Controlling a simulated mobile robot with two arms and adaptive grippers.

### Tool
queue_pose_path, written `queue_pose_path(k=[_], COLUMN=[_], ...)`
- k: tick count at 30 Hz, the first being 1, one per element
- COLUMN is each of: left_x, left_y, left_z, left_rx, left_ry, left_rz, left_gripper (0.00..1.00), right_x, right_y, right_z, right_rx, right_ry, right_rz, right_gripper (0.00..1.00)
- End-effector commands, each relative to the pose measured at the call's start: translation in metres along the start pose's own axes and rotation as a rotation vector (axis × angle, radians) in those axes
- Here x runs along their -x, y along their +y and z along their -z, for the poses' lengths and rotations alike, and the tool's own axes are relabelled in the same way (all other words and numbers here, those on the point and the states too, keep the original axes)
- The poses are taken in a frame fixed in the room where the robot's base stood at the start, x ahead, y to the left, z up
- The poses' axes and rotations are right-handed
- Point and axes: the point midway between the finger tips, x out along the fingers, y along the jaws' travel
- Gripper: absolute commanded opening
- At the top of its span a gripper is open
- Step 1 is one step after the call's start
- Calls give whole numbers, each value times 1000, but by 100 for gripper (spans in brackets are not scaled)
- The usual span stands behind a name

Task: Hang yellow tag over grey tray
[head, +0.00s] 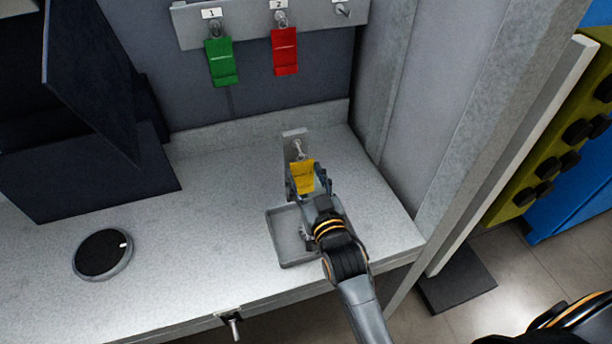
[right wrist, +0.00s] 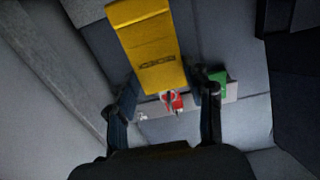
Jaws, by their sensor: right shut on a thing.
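The yellow tag (head: 303,176) is held by my right gripper (head: 308,187) above the bench; in the right wrist view the tag (right wrist: 152,45) sits between the two fingers (right wrist: 166,88). The grey tray (head: 287,238) lies on the bench near its front edge, partly hidden by my right arm. An upright grey plate with a small hook (head: 298,148) shows just behind the tag. I cannot tell whether the tag touches this hook. My left gripper is not in view.
A green tag (head: 221,62) and a red tag (head: 285,52) hang on the numbered rail (head: 247,18); its third hook (head: 342,10) is bare. A round black-topped disc (head: 103,254) and a dark box (head: 88,178) stand left. Bench space between disc and tray is clear.

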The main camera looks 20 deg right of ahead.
Motion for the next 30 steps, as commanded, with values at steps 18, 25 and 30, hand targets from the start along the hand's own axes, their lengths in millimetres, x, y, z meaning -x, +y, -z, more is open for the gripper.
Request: queue_pose_path(k=[18,25,30], left_x=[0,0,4], left_y=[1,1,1], left_z=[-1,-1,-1], left_rx=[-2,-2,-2], left_ry=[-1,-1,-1], left_rz=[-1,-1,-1], left_gripper=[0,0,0], right_x=[0,0,6], right_y=[0,0,0], right_z=[0,0,1], right_rx=[0,0,0], right_ry=[0,1,0], right_rz=[0,0,0], right_gripper=[86,86,86])
